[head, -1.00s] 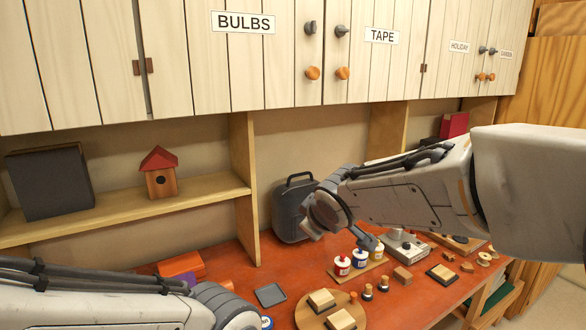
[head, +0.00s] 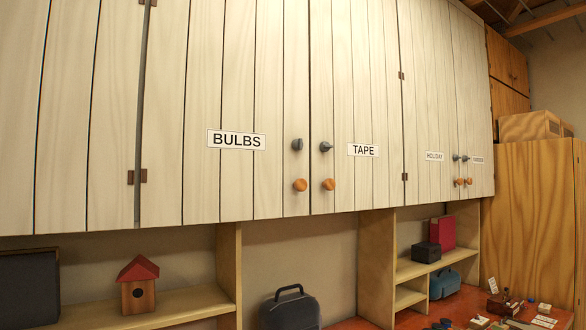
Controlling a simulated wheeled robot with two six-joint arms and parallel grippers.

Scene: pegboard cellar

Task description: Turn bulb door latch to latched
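The bulb door (head: 225,110) is a pale plank cupboard door with a BULBS label (head: 237,140). It looks closed. Its dark grey latch (head: 297,144) sits near the door's right edge, with its longer side roughly upright. A round orange-brown wooden knob (head: 300,185) is below it. The tape door beside it has a similar grey latch (head: 326,146) whose pointed end lies to the right. Neither of my grippers shows in the head view now.
A shelf (head: 150,308) with a red-roofed birdhouse (head: 138,286) is below the cupboards. A dark case (head: 289,309) stands right of it. A tall wooden cabinet (head: 535,225) is at the right. The space before the doors looks clear.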

